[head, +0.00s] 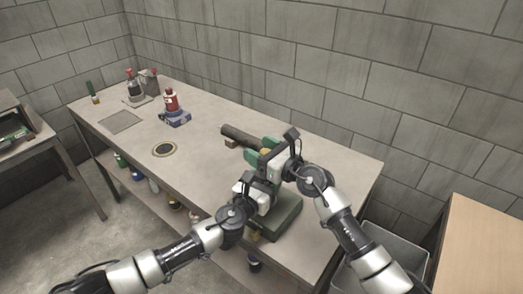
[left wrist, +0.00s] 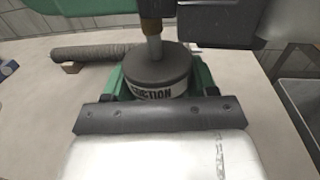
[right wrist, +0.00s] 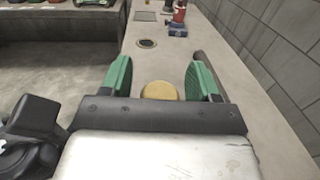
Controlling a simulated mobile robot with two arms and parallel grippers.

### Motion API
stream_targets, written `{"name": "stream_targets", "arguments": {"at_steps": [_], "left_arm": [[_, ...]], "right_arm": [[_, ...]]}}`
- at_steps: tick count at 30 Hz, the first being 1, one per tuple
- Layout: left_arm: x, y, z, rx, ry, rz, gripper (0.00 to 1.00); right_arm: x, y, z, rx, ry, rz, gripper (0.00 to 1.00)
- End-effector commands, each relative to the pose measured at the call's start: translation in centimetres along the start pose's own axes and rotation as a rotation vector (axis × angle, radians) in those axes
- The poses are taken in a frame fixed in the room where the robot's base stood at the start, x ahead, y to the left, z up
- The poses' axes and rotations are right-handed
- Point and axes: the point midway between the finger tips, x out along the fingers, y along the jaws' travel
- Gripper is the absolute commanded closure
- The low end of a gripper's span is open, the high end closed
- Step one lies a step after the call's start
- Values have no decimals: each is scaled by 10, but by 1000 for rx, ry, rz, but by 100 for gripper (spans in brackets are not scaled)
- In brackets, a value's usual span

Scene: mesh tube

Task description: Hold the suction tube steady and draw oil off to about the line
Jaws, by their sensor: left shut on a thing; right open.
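The suction tube's dark grey round part, with a white band whose lettering reads partly "CTION", sits between my left gripper's green fingers in the left wrist view (left wrist: 158,68). My left gripper (left wrist: 160,82) is shut on it. In the head view both grippers are close together over a green base (head: 278,218). No oil level or line is visible.
A dark ribbed tube (head: 240,135) lies on the table behind the grippers, on a small brown block. A ringed round opening (head: 164,149) is further left. A red bottle (head: 171,100) on a blue base stands beyond. A grey bin is at the right.

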Motion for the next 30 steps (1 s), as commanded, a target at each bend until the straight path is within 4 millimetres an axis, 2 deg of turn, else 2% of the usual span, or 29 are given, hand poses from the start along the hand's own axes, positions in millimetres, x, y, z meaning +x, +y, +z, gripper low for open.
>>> {"name": "stream_targets", "arguments": {"at_steps": [5,15,21,30], "left_arm": [[0,0,-1,0,1,0,70],[0,0,-1,0,1,0,70],[0,0,-1,0,1,-1,70],[0,0,0,0,1,-1,70]], "right_arm": [[-11,-1,-1,-2,1,-1,39],[-80,0,-1,-2,3,-1,39],[-110,-1,-1,-1,2,-1,39],[-120,0,0,0,0,0,39]]}}
